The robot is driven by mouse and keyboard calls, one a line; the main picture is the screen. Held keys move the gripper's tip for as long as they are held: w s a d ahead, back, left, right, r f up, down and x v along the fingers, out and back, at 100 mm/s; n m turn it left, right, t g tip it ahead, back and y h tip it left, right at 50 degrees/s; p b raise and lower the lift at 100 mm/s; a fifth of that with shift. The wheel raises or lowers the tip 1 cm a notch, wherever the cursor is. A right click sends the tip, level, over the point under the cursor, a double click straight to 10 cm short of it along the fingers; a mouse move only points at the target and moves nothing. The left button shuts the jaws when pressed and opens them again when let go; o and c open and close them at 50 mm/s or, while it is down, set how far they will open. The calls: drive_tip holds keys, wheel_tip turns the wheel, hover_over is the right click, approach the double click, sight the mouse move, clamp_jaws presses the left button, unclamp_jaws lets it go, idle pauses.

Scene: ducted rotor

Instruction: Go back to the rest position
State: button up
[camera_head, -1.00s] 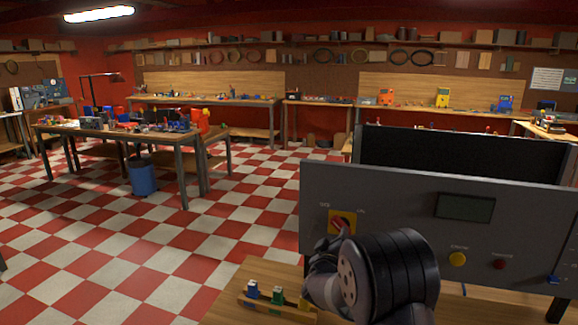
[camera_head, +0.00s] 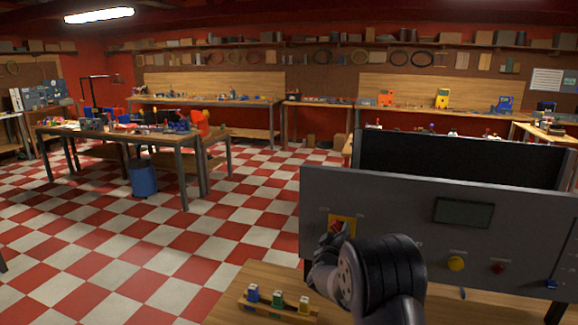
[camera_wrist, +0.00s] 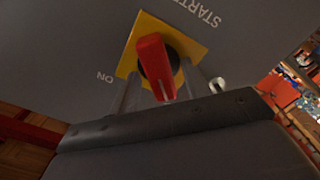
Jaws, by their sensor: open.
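The red switch knob (camera_wrist: 155,66) sits on a yellow plate (camera_wrist: 192,44) on the grey panel, with "ON" and part of "START" lettered beside it in the wrist view. The knob (camera_head: 337,227) also shows in the head view, its lower part hidden by my gripper. My gripper (camera_wrist: 162,90) is open, its fingers on either side of the knob's lower end in the wrist view. I cannot tell whether they touch it. In the head view, my gripper (camera_head: 324,262) is close in front of the panel, just below the switch, its fingertips partly hidden.
The panel (camera_head: 400,205) carries a display (camera_head: 463,213), a yellow button (camera_head: 456,264) and a red button (camera_head: 499,268). A workbench (camera_head: 110,135) and blue bin (camera_head: 143,178) stand left; the checkered floor between is clear.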

drive_tip(key=shift+s+r+m+b, duration=0.1)
drive_tip(key=shift+m+b, duration=0.55)
drive_tip(key=shift+m, duration=1.2)
drive_tip(key=shift+s+m+b, duration=0.1)
drive_tip(key=shift+m+b, duration=0.55)
drive_tip(key=shift+m, duration=1.2)
drive_tip(key=shift+d, duration=0.1)
